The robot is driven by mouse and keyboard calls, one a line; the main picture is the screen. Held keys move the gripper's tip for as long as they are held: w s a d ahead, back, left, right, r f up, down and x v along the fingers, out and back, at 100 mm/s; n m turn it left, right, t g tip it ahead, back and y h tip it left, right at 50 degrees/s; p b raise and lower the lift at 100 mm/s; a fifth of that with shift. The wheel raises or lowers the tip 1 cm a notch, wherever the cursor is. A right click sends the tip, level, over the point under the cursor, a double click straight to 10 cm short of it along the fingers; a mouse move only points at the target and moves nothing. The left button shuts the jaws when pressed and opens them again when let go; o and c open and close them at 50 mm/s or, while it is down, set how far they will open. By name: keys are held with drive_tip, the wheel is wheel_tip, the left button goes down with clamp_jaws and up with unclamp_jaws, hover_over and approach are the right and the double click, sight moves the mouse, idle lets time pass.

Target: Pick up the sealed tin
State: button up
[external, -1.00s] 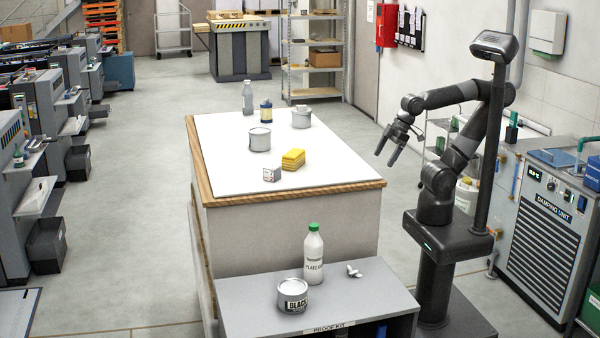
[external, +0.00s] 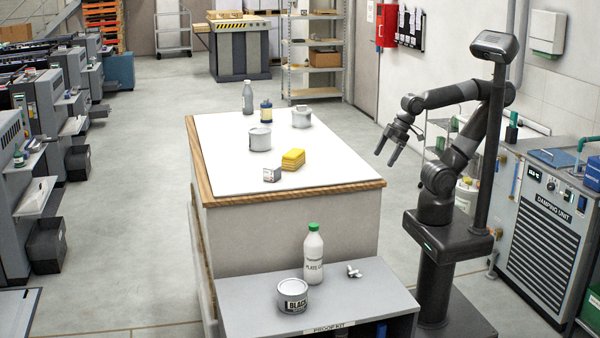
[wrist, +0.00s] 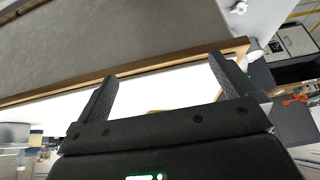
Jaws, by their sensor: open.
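Three tins are in the external view. A plain grey tin (external: 259,140) stands upright mid-table, a second grey tin (external: 301,119) with something on its top stands farther back, and a tin labelled BLACK (external: 292,298) stands on the low front unit. I cannot tell for certain from the frames which one is sealed. My gripper (external: 386,158) is open and empty, in the air by the table's right edge, apart from every tin. In the wrist view its two fingers (wrist: 162,80) are spread, with the table edge behind them.
The white-topped table (external: 225,172) also holds a yellow sponge stack (external: 293,159), a small box (external: 272,174), a dark blue bottle (external: 266,111) and a grey bottle (external: 248,97). A green-capped bottle (external: 313,258) and a small metal piece (external: 354,271) share the front unit (external: 250,310).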

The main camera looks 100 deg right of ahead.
wheel_tip(320, 180, up, 6)
drive_tip(key=w, duration=0.1)
drive_tip(key=w+a+r+n, duration=0.1)
drive_tip(key=w+a+r, duration=0.2)
drive_tip(key=w, duration=0.5)
drive_tip(key=w+a+r+n, duration=0.1)
drive_tip(key=w+a+r, duration=0.3)
drive_tip(key=w, duration=0.3)
drive_tip(key=n+g+y, duration=0.1)
drive_tip(key=n+y, duration=0.1)
drive_tip(key=n, duration=0.1)
hover_over(295, 283)
drive_tip(key=s, duration=0.3)
wheel_tip(295, 283, down, 9)
drive_tip(key=f, duration=1.4)
drive_tip(key=d+f, duration=0.1)
drive_tip(key=f, duration=0.6)
drive_tip(key=shift+w+f, duration=0.1)
drive_tip(key=shift+f, duration=0.05)
drive_tip(key=shift+m, duration=0.3)
drive_tip(key=x, duration=0.4)
drive_tip(key=shift+f, duration=0.4)
drive_tip(key=shift+x, duration=3.25)
drive_tip(key=shift+a, duration=0.15)
